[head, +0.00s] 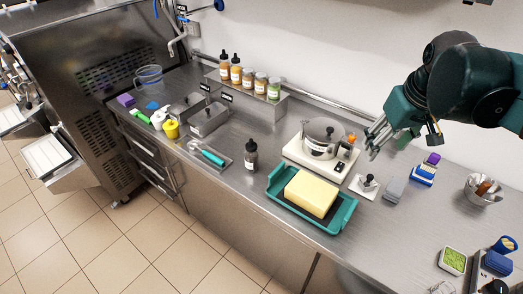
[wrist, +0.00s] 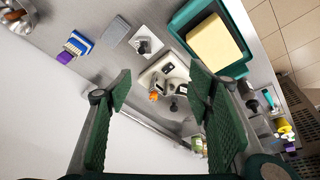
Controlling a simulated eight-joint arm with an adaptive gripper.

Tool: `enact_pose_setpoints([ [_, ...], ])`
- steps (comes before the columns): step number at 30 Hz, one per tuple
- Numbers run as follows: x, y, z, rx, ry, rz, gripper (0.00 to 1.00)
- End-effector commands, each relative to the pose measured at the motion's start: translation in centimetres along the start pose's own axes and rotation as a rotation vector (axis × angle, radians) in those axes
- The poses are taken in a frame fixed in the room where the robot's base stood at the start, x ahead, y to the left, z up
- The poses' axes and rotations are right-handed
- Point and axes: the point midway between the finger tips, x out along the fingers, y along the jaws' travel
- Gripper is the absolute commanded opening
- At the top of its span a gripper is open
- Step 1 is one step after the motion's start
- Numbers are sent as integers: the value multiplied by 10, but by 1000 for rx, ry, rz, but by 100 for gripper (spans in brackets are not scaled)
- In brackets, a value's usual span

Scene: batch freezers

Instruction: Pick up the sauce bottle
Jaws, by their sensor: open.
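A dark brown bottle with a black cap and a pale label (head: 251,155) stands upright on the steel counter, left of the teal tray. Two more capped bottles, one orange-brown (head: 225,67) and one amber (head: 236,72), stand on the raised shelf at the back. I cannot tell from looks alone which one is the sauce bottle. My gripper (head: 376,138) is open and empty, above the counter to the right of the scale, well away from all these bottles. In the wrist view its two green-padded fingers (wrist: 160,92) are apart with nothing between them.
A teal tray (head: 279,199) holds a yellow block (head: 312,193). A white scale (head: 315,166) bears a steel pot (head: 323,138). Shelf jars (head: 260,83), steel bins (head: 208,117) and a teal-handled tool (head: 212,157) lie leftward.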

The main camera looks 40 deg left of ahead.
Motion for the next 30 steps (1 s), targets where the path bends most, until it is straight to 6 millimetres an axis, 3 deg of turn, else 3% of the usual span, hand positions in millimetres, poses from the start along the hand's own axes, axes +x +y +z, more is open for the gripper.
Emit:
enact_pose_setpoints([
  [3,5,-17,-27,-57,-18,-18,51],
  [15,32,-81,-103,-248,-77,-73,51],
  [30,76,-186,-178,-488,-150,-138,51],
])
